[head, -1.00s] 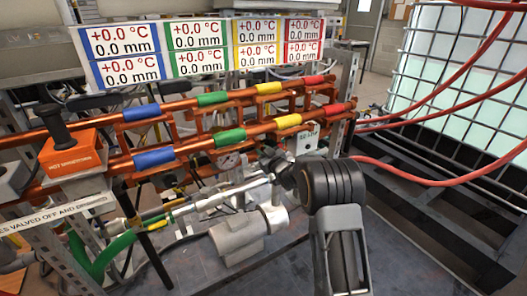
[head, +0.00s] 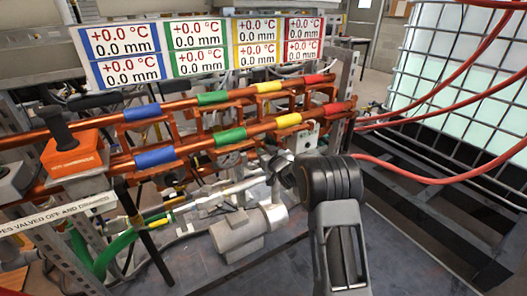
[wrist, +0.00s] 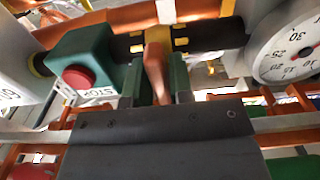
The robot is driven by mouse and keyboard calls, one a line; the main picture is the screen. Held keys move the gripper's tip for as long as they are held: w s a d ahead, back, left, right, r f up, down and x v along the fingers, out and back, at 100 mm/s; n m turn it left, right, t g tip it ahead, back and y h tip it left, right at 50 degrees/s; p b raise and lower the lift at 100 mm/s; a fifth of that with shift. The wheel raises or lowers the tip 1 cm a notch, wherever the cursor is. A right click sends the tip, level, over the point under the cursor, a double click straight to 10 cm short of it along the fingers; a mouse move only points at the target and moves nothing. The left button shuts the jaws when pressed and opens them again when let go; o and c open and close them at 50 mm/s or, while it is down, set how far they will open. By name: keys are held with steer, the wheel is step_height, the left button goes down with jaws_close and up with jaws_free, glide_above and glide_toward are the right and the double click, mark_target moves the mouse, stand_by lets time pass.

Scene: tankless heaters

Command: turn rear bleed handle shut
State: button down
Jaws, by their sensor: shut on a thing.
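A copper-orange handle (wrist: 154,68), which I take to be the rear bleed handle, shows in the wrist view. It stands upright in the picture, in front of a dark horizontal pipe with yellow bands (wrist: 200,38). My gripper (wrist: 156,84) has its two dark green fingers on either side of the handle, shut on its lower part. The handle's lower end is hidden behind the gripper body. In the head view my gripper (head: 278,168) reaches in below the copper pipes, and the handle cannot be made out there.
In the wrist view, a round dial gauge (wrist: 287,45) sits close on the right, and a green box with a red button (wrist: 80,70) on the left. In the head view, copper pipes (head: 230,134) with coloured bands run above my gripper, a grey motor (head: 240,232) lies below, and red hoses (head: 430,178) cross at right.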

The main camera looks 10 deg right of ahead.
steer(key=c, duration=1.1)
jaws_free()
steer(key=p+v, duration=0.1)
steer(key=v, duration=1.2)
steer(key=shift+s, duration=0.35)
steer(key=shift+d, duration=0.15)
step_height(320, 180, up, 11)
steer(key=s+m+g+h+p, duration=0.2)
steer(key=s+g+h+p, duration=0.15)
steer(key=p, duration=0.45)
steer(key=s+a+r+g+p, duration=0.1)
steer(key=s+r+g+p, duration=0.2)
steer(key=s+r+p, duration=0.2)
steer(key=s+a+r+m+g+h+p, duration=0.1)
steer(key=s+a+r+g+p, duration=0.1)
steer(key=s, duration=0.9)
steer(key=s+a+r+g+h+p, duration=0.1)
steer(key=s+r+g+p, duration=0.4)
steer(key=s+r+p, duration=0.2)
steer(key=shift+s+a+r+m+p, duration=0.2)
steer(key=shift+s+r+m+p, duration=0.15)
steer(key=shift+s+r, duration=0.25)
